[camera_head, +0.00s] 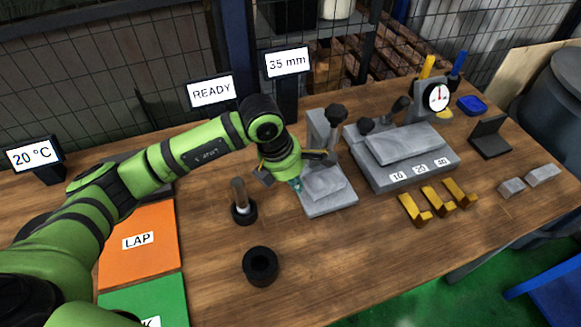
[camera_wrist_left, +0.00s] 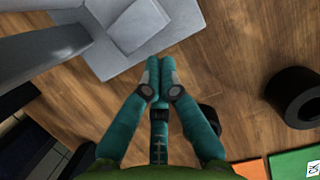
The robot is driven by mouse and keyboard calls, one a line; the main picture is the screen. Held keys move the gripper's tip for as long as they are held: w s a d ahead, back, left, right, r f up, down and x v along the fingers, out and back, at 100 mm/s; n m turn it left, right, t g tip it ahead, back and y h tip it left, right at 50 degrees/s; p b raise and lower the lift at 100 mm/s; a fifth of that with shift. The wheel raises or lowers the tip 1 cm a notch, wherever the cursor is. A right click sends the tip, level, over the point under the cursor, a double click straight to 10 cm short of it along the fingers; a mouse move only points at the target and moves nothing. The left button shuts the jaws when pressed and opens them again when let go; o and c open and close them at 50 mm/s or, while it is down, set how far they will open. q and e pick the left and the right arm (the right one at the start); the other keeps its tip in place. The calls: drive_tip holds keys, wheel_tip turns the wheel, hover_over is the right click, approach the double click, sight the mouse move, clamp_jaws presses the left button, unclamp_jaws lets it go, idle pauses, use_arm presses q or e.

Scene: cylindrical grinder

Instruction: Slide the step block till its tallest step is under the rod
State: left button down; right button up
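The likely step block (camera_head: 325,181) is a light grey block with levels of differing height, on a grey base plate (camera_head: 330,204). It also shows in the left wrist view (camera_wrist_left: 130,27). A grey upright (camera_head: 318,130) with a black knob (camera_head: 335,112) stands at its back. I cannot clearly make out the rod above the block; my arm covers part of that place. My left gripper (camera_head: 297,186) is low at the block's left side. In the left wrist view its teal fingers (camera_wrist_left: 159,76) are together with nothing visible between them. Contact with the block is unclear. My right gripper is out of view.
A brown pin in a black holder (camera_head: 244,212) and a black ring (camera_head: 260,266) stand left of the plate. A grey fixture (camera_head: 405,181), a dial (camera_head: 437,97) and gold pieces (camera_head: 436,202) are to the right. Wood is clear in front.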

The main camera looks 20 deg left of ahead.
sight(312, 183)
use_arm(q)
drive_tip(key=shift+w+d+f, duration=0.1)
drive_tip(key=shift+d+f, duration=0.1)
drive_tip(key=shift+f, duration=0.45)
drive_tip(key=shift+w+d+f, duration=0.15)
drive_tip(key=shift+f, duration=0.5)
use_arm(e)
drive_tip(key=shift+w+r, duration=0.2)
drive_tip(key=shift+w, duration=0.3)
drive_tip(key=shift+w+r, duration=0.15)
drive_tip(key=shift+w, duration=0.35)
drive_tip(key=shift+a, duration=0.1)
use_arm(q)
drive_tip(key=d+b, duration=0.1)
drive_tip(key=w+d+b, duration=0.1)
drive_tip(key=shift+w+d+f, duration=0.1)
drive_tip(key=shift+w+d, duration=0.15)
drive_tip(key=shift+d, duration=0.05)
drive_tip(key=shift+w+d, duration=0.1)
drive_tip(key=shift+d, duration=0.05)
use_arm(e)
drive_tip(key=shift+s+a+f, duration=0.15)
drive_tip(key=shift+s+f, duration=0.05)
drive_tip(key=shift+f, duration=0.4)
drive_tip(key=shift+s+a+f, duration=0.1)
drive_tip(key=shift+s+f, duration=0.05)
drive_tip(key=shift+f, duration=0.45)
